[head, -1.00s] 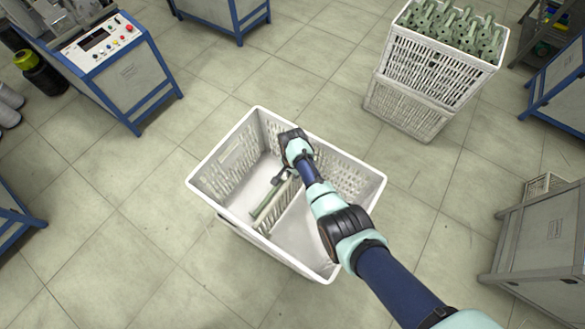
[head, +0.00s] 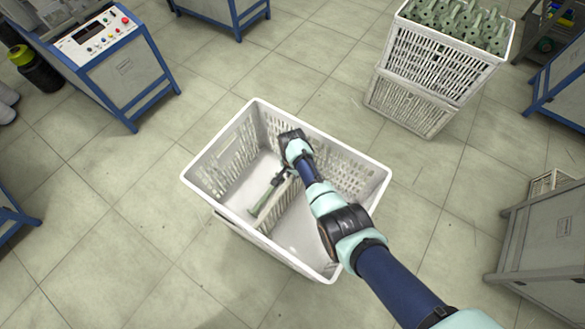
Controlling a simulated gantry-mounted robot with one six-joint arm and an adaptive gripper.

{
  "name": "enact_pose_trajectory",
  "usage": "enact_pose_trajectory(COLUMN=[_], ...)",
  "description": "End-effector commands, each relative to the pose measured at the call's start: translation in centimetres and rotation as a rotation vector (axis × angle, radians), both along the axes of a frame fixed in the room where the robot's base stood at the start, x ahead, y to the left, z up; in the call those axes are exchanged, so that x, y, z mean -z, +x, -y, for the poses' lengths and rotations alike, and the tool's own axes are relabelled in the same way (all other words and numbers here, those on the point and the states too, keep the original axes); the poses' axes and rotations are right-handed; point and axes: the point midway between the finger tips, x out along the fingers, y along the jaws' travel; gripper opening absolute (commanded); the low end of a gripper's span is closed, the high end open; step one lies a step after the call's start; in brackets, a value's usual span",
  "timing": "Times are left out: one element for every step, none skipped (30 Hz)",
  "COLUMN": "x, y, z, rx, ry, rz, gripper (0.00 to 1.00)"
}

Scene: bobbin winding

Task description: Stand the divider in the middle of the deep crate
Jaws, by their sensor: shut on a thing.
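The deep crate (head: 205,193) is a white, open-topped basket with slotted walls, standing on the floor in the middle of the head view. The divider (head: 268,205) is a thin panel with a pale green edge, inside the crate. It runs from the crate's near-left wall toward the middle. It looks roughly upright, but I cannot tell whether its lower edge touches the crate floor. My gripper (head: 280,179) reaches down inside the crate and is shut on the divider near its far end. My wrist and forearm hide part of the divider and the crate's right side.
Stacked white crates (head: 434,65) filled with green bobbins stand at the back right. A control cabinet (head: 110,60) with buttons stands at the upper left. A grey cabinet (head: 545,235) is at the right. The tiled floor around the deep crate is clear.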

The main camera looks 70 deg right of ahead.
Motion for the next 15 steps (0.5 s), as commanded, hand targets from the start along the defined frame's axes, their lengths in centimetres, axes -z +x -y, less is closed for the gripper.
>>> enact_pose_trajectory(x=[-0.05,-0.05,-0.05,-0.04,-0.04,-0.03,-0.03,-0.02,-0.02,-0.02,-0.01,-0.01,-0.01,0.04,-0.01], y=[0.02,0.02,0.02,0.02,0.02,0.02,0.02,0.02,0.01,0.01,0.01,0.00,0.00,-0.02,-0.03], z=[0.03,0.03,0.03,0.03,0.02,0.02,0.02,0.02,0.01,0.01,0.01,0.00,0.00,-0.03,-0.02], rx=[0.000,0.000,0.000,0.000,0.000,0.000,0.000,0.000,0.000,0.000,0.000,0.000,0.000,0.000,0.000], ry=[0.000,0.000,0.000,0.000,0.000,0.000,0.000,0.000,0.000,0.000,0.000,0.000,0.000,0.000,0.000], rz=[0.001,0.001,0.001,0.001,0.000,0.000,0.000,0.000,0.000,0.000,0.000,0.000,0.000,-0.001,-0.001], gripper=[0.00,0.22,0.28,0.33,0.38,0.45,0.48,0.48,0.48,0.48,0.48,0.48,0.48,0.48,0.48])
